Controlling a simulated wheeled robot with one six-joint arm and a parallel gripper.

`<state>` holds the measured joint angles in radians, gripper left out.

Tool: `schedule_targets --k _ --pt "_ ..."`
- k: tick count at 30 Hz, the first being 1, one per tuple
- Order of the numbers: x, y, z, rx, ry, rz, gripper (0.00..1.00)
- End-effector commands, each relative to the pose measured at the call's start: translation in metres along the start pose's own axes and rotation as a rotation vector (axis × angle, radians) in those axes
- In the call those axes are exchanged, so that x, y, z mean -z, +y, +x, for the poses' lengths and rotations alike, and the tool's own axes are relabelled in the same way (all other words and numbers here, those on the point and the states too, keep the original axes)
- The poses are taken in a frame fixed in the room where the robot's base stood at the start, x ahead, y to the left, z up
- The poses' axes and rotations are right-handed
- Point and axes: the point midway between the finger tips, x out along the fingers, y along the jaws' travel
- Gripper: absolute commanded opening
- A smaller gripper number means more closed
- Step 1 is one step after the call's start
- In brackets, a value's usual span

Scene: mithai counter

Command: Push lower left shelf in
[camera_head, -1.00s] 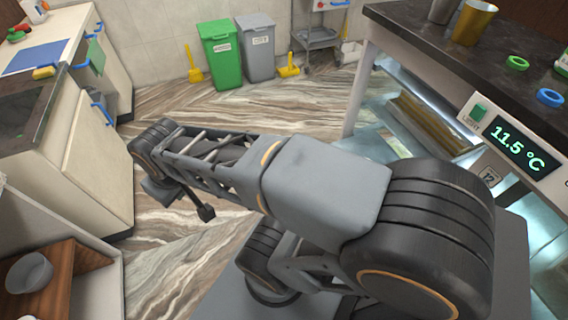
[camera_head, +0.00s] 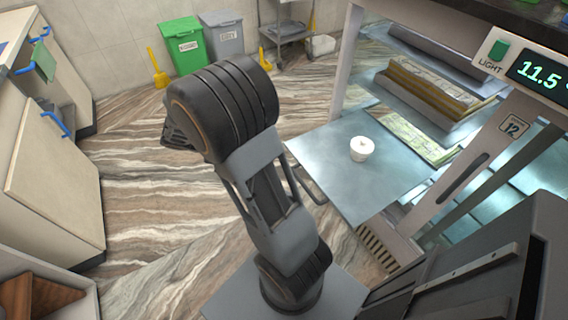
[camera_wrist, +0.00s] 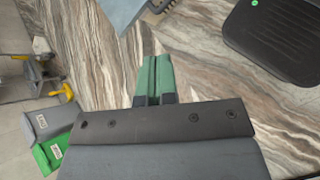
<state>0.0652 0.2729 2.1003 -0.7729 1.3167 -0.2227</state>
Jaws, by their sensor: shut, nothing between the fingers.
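The lower left shelf (camera_head: 345,190) of the glass counter is a pale blue-grey slab standing out over the floor in the head view. A small white tub (camera_head: 361,149) stands upright on it. A dark bar handle (camera_head: 306,180) is on its left edge, partly hidden by my arm. In the wrist view the shelf's corner (camera_wrist: 121,12) and handle (camera_wrist: 158,5) show at the top edge. My gripper (camera_wrist: 154,62) has green fingers, shut and empty, pointing toward the handle and apart from it. My gripper cannot be made out in the head view.
An upper shelf with a stack of yellowish slabs (camera_head: 435,90) is inside the counter. A post (camera_head: 470,180) stands right of the pulled-out shelf. Green (camera_head: 185,45) and grey (camera_head: 222,36) bins stand at the back wall. The striped floor left of the shelf is clear.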

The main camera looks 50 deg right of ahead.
Motion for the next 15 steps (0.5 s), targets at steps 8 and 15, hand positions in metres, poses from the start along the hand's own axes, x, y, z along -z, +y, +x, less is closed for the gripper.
schedule_targets --k 8,15 --pt "0.102 0.025 0.114 -0.210 -0.432 -0.336 0.00" --pt "0.147 0.031 0.157 -0.318 -0.618 -0.487 0.00"
